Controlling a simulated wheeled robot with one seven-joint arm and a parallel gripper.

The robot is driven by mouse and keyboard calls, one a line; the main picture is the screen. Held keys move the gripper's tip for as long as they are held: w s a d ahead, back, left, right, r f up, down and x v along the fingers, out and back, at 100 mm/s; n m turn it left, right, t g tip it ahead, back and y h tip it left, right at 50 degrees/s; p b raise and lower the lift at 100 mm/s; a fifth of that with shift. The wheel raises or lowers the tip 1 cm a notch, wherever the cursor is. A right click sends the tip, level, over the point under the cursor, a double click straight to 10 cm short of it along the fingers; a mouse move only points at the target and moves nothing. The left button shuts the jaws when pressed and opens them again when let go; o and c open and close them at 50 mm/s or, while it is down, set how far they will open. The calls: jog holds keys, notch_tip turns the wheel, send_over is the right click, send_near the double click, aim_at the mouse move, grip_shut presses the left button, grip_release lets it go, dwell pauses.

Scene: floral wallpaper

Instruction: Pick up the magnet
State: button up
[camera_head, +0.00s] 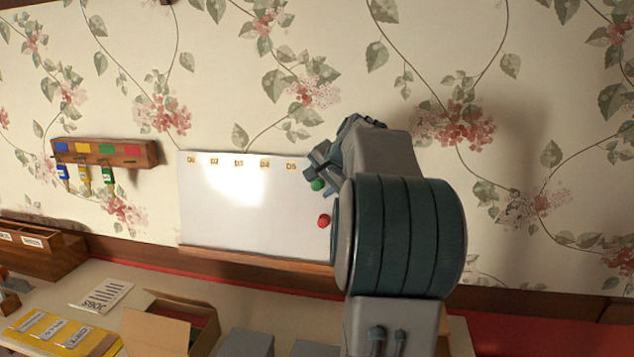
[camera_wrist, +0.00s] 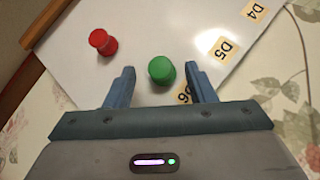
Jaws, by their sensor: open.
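A green magnet (camera_wrist: 161,71) is on the whiteboard (camera_wrist: 190,25), between the two fingertips of my gripper (camera_wrist: 160,82) in the wrist view. The gripper is open, with a gap on both sides of the magnet. In the head view the green magnet (camera_head: 317,184) shows beside my gripper (camera_head: 318,172) at the board's right side, partly covered by it. A red magnet (camera_wrist: 103,42) is on the board to the left in the wrist view. It also shows in the head view (camera_head: 324,220), lower on the board (camera_head: 225,205), beside my arm.
Labels D1 to D5 run along the board's top edge; a wooden ledge (camera_head: 260,259) runs below it. A key rack (camera_head: 105,152) hangs at left. A desk below holds an open cardboard box (camera_head: 155,333), a paper (camera_head: 101,294) and a yellow folder (camera_head: 62,337).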

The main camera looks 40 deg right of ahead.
jog(key=shift+x, duration=0.95)
jog(key=c, duration=1)
jog(key=shift+c, duration=0.2)
